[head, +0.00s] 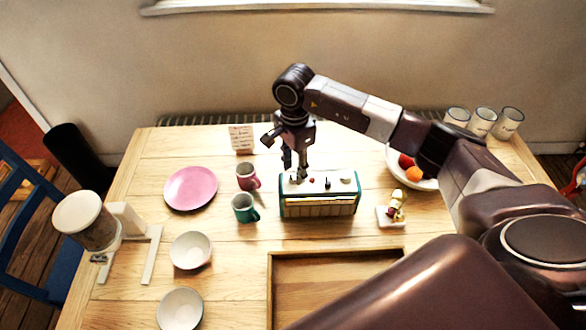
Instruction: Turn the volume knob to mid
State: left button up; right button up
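A teal-and-cream radio (319,207) stands upright near the middle of the table. Its top carries small controls: a red one (312,181), a dark upright one (327,183) and a dark knob (346,181) at the right. My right gripper (295,175) points down over the left end of the radio's top, its fingers close together. The fingertips are at or just above the top surface and hide what lies under them. I cannot tell whether they touch or hold a knob, nor where any knob points. My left gripper is not in view.
Two mugs (246,208) stand close left of the radio. A pink plate (190,188), bowls (190,250) and a small card (241,139) are farther left. A figurine (397,206) and a fruit bowl (427,183) are at right. A tray (270,290) lies in front.

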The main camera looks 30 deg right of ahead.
aim_at(294, 179)
notch_tip(294, 179, down, 2)
jog(key=shift+w+f, duration=0.1)
jog(key=shift+w, duration=0.05)
jog(key=shift+f, duration=0.2)
jog(key=c, duration=1)
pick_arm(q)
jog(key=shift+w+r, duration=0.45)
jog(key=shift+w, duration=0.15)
pick_arm(e)
grip_shut()
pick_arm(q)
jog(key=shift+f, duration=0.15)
